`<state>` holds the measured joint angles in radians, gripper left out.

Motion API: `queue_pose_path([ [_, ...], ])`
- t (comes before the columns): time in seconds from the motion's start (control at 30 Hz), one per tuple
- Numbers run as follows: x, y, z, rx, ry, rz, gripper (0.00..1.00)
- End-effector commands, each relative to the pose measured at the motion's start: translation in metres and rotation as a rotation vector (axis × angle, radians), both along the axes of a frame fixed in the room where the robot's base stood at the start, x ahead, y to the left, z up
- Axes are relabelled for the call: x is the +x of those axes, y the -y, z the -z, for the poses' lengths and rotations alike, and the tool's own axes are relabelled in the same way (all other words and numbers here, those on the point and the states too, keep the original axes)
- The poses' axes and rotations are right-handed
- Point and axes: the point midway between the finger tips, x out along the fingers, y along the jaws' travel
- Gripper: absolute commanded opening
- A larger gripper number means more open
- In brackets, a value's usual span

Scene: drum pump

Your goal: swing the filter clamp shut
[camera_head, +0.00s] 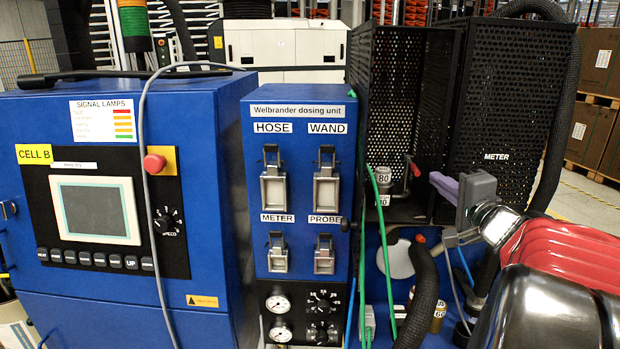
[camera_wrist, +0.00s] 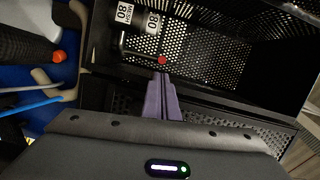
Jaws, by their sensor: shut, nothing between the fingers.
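The filter clamp (camera_head: 408,175) is on the grey filter housing (camera_head: 383,178) labelled 80, inside the black perforated cage. It has a dark lever with a red tip. In the wrist view the lever (camera_wrist: 135,52) sticks out below the housing (camera_wrist: 150,22), its red tip just beyond my fingertips. My gripper (camera_head: 434,178) has purple fingers, shut and empty, pointing left towards the lever from the right. It also shows in the wrist view (camera_wrist: 161,77). The fingertips look close to the red tip; I cannot tell whether they touch it.
The black cage (camera_head: 500,110) marked METER stands behind and right of my gripper. A black hose (camera_head: 421,300) and green lines (camera_head: 383,250) run below. A second orange-red knob (camera_wrist: 59,57) is at left in the wrist view. The blue dosing cabinet (camera_head: 300,95) stands left.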

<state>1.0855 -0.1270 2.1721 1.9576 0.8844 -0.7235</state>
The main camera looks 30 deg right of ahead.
Motion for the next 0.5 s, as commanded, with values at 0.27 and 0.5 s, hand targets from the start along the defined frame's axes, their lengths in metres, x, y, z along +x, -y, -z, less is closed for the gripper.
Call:
queue_pose_path([
  [0.27, 0.033, 0.009, 0.002, 0.000, -0.001, -0.002, 0.00],
  [0.5, 0.039, 0.011, 0.001, -0.001, 0.000, -0.001, 0.00],
])
